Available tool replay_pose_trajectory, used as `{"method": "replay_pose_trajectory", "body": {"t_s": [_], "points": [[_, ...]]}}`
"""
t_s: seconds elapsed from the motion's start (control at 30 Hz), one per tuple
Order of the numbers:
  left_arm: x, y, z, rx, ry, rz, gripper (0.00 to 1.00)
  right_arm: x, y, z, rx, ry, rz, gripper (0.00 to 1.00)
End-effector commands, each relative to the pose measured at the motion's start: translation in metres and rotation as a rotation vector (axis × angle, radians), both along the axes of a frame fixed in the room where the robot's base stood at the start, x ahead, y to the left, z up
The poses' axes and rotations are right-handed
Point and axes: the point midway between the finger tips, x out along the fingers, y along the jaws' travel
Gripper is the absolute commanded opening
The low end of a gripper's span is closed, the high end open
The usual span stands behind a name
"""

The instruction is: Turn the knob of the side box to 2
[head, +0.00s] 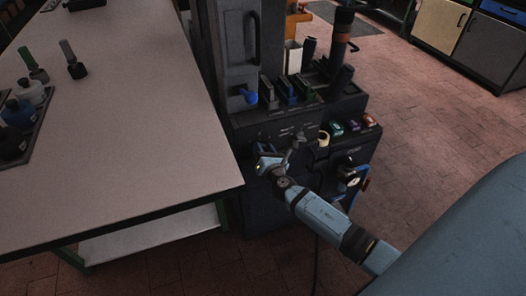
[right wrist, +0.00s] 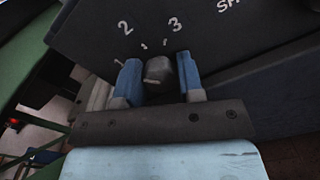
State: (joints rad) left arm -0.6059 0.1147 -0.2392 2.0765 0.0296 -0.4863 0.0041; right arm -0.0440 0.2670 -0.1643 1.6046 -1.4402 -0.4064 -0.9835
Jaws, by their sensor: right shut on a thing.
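The side box is a dark box at the foot of the press; its dark panel (right wrist: 215,45) fills the upper right wrist view, with white digits 2 and 3 and small ticks. The knob (right wrist: 158,72), a grey cylinder, stands out from the panel below the digits. My right gripper (right wrist: 160,83) is shut on the knob, one blue finger on each side of it. In the head view my right gripper (head: 268,162) is at the front of the box, and the knob is hidden there. I cannot make out which digit the knob points to. My left gripper is not in view.
A long pale table (head: 120,130) stands left of the press (head: 230,50), its corner close to my right gripper. Several coloured buttons and a blue-handled part sit right of the gripper. Brick floor (head: 440,125) is open to the right.

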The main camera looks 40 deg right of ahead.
Motion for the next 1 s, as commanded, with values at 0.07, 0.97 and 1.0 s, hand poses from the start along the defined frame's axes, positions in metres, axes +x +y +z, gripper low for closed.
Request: {"method": "replay_pose_trajectory", "body": {"t_s": [0.07,0.97,1.0], "points": [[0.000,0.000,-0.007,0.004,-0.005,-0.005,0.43,0.000,0.000,-0.003,0.053,-0.014,0.000,0.11],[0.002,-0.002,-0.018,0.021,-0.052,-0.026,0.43,0.000,-0.002,-0.002,0.628,-0.152,0.000,0.11],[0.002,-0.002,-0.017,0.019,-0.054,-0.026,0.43,0.000,-0.002,-0.002,0.636,-0.154,0.000,0.11]]}}
